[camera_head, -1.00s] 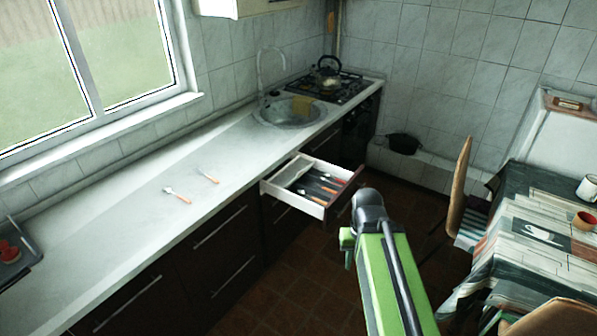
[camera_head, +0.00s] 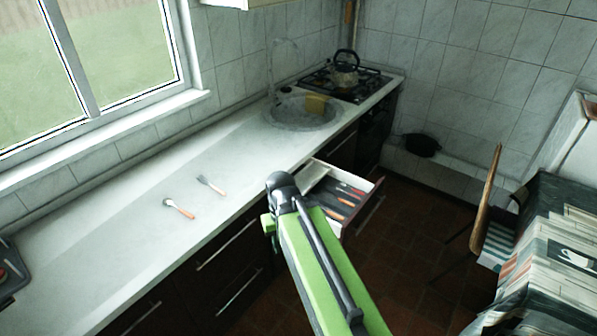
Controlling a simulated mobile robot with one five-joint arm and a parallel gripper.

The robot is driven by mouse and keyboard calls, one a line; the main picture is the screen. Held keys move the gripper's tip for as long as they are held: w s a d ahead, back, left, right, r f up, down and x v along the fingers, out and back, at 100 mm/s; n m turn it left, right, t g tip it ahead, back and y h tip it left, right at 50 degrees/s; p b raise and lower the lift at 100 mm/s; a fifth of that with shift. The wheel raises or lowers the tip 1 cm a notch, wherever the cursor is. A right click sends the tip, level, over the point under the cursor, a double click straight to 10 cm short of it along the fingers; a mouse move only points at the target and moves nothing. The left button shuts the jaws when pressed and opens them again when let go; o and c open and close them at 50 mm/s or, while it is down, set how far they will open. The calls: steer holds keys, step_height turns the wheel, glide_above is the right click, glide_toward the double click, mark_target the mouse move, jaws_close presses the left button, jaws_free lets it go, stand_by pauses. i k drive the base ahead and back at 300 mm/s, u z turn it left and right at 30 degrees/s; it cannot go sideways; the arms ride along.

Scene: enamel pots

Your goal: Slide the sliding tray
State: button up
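The sliding tray (camera_head: 370,190) is a white drawer that stands pulled out from the dark cabinets under the counter. Dark cutlery with orange or red handles lies in it. My green arm reaches up from the bottom of the picture, and its dark end joint lies in front of the drawer's left part in this view. My gripper's fingers do not show, so I cannot see whether they touch the drawer. The near left part of the drawer is hidden behind my arm.
Two utensils with orange handles, a spoon (camera_head: 178,207) and a fork (camera_head: 210,185), lie on the white counter (camera_head: 130,230). A sink (camera_head: 302,112) and a kettle (camera_head: 344,74) are farther back. A chair (camera_head: 486,200) and a cloth-covered table (camera_head: 560,240) stand right. Floor between is clear.

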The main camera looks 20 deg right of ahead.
mark_target(315, 172)
steer(key=z, duration=0.1)
steer(key=i, duration=1.15)
steer(key=z, duration=0.55)
